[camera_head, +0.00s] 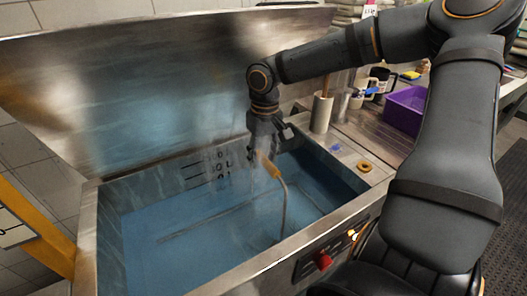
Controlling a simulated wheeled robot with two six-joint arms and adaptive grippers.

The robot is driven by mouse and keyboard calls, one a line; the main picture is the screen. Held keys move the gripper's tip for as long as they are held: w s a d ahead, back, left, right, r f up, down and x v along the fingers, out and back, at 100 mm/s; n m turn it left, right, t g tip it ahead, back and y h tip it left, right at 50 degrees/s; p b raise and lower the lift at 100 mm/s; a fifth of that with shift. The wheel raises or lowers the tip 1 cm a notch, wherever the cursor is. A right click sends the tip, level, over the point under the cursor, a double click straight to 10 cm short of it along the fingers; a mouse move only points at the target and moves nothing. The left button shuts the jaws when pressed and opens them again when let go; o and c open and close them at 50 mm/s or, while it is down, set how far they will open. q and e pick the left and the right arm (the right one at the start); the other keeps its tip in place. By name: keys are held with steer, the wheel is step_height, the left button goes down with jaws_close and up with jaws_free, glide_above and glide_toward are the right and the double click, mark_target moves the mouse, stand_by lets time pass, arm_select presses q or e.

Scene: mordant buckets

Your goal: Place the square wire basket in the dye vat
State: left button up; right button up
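The dye vat (86,232) is a steel tank of blue liquid with its lid raised at the back. A yellow-orange handle (268,165) on a thin curved rod (284,205) rises from the liquid at the right of the vat. The basket's wire body cannot be made out; faint dark lines show in the liquid. My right gripper (262,148) points down over the vat, with its fingertips at the upper end of the handle. Steam blurs its fingers, and whether they grip the handle is unclear. My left gripper is out of view.
A purple bin (405,108) and mugs (381,82) stand behind. A red knob (323,261) is on the front panel. A yellow post (35,222) stands at left.

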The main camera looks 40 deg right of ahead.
steer(key=shift+r, duration=0.25)
step_height(320, 180, up, 13)
steer(key=p, duration=0.1)
steer(key=shift+d+f+p, duration=0.15)
steer(key=shift+p, duration=0.15)
stand_by(0.4)
